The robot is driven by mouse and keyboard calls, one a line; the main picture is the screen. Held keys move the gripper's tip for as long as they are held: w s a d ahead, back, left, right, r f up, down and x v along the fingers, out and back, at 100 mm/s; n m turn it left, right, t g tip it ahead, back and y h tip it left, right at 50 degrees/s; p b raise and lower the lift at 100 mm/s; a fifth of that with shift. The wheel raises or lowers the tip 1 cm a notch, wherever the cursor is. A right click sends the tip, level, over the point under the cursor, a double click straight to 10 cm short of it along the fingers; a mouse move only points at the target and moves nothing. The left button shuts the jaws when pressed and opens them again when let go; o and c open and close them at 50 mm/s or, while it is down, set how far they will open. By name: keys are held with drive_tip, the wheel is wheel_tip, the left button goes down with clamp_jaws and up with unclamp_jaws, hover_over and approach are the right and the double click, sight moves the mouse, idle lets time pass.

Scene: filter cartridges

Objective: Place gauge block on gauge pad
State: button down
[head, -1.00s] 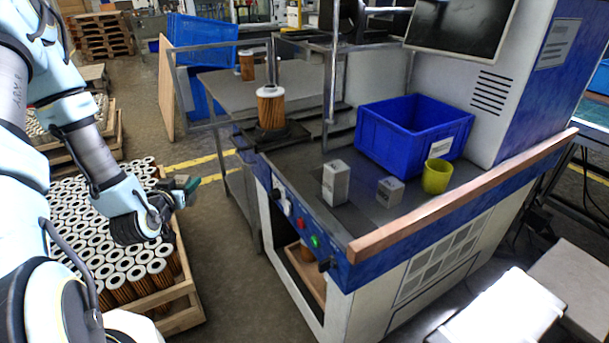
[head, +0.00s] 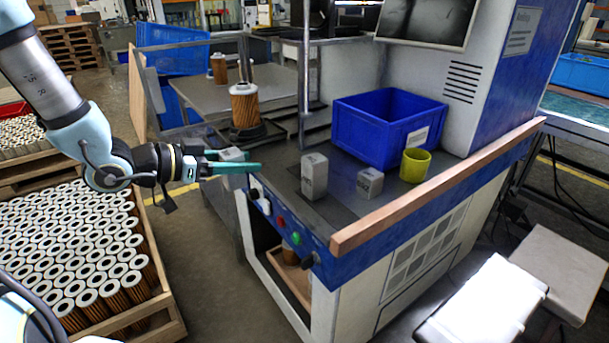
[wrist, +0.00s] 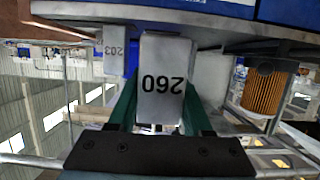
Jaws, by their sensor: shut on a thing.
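My gripper (head: 240,162) has its green fingers shut on a grey gauge block (head: 233,155), beside the bench's left edge. In the wrist view the held gauge block (wrist: 163,80) shows the number 260, upside down, between the fingers. Two other grey blocks stand on the bench top: a taller block (head: 314,177) and a shorter block (head: 369,183). In the wrist view a block marked 203 (wrist: 116,50) shows behind the held one. I cannot clearly tell which surface is the gauge pad; a dark flat area (head: 342,196) lies around the standing blocks.
A blue bin (head: 375,135) and yellow cup (head: 415,166) stand behind and right of the blocks. An orange filter cartridge (head: 245,108) stands on a dark base at the bench's back left. A wooden rail (head: 440,186) edges the bench front. A crate of filters (head: 75,250) is at left.

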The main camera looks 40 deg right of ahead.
drive_tip(key=shift+r, duration=0.3)
drive_tip(key=d, duration=0.6)
drive_tip(key=d+p, duration=0.1)
drive_tip(key=d, duration=0.4)
drive_tip(key=s+d, duration=0.1)
drive_tip(key=d, duration=0.5)
drive_tip(key=shift+d+r, duration=0.1)
drive_tip(key=shift+d, duration=0.25)
drive_tip(key=shift+f+p, duration=0.5)
drive_tip(key=shift+f, duration=1.25)
drive_tip(key=shift+f, duration=0.15)
drive_tip(key=shift+c, duration=1.6)
unclamp_jaws()
